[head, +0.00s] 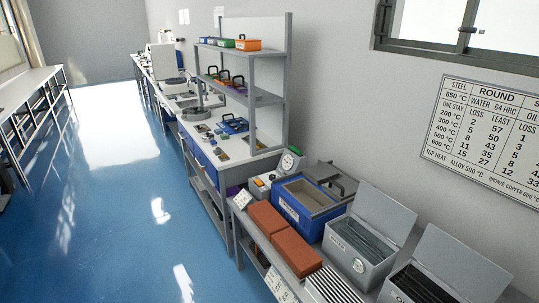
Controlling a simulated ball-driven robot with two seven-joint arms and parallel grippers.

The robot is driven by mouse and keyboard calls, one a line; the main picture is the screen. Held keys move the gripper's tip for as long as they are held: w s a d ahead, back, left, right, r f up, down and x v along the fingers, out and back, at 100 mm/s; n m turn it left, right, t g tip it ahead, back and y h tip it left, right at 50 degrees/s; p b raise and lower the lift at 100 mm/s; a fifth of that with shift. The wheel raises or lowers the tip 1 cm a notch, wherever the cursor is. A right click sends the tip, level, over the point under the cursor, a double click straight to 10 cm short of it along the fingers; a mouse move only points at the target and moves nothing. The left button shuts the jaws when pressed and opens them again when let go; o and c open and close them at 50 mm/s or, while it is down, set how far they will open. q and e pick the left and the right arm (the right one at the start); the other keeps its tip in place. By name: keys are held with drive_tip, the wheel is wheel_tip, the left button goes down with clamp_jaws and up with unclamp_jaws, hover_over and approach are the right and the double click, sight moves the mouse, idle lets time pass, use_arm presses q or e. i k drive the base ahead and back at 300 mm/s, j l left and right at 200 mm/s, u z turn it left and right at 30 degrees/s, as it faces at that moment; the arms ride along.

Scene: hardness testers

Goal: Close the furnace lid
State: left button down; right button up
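The furnace (292,212) looks like a blue box with a grey rim, on the bench at the right of centre. Its top opening shows a tan inner cavity (309,194). The furnace lid (330,178) looks like a dark grey plate with a dark handle, at the box's back right side, off the opening. The opening is uncovered. I cannot tell how the lid is joined to the box. Neither of my grippers is in view.
Two grey tanks with raised lids, one nearer the furnace (353,262) and one at the bottom right (400,293), stand nearby. Orange-brown bricks (294,252) lie in front. A dial gauge (288,161) stands behind. The blue floor (110,220) left of the benches is clear.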

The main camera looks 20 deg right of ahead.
sight(342, 189)
drive_tip(key=i+j+u, duration=0.2)
drive_tip(key=i, duration=0.4)
drive_tip(key=i+u, duration=0.15)
drive_tip(key=i, duration=0.45)
drive_tip(key=i+j+z, duration=0.1)
drive_tip(key=i+z, duration=0.4)
drive_tip(key=i+j+z, duration=0.2)
drive_tip(key=z, duration=0.3)
drive_tip(key=i, duration=0.1)
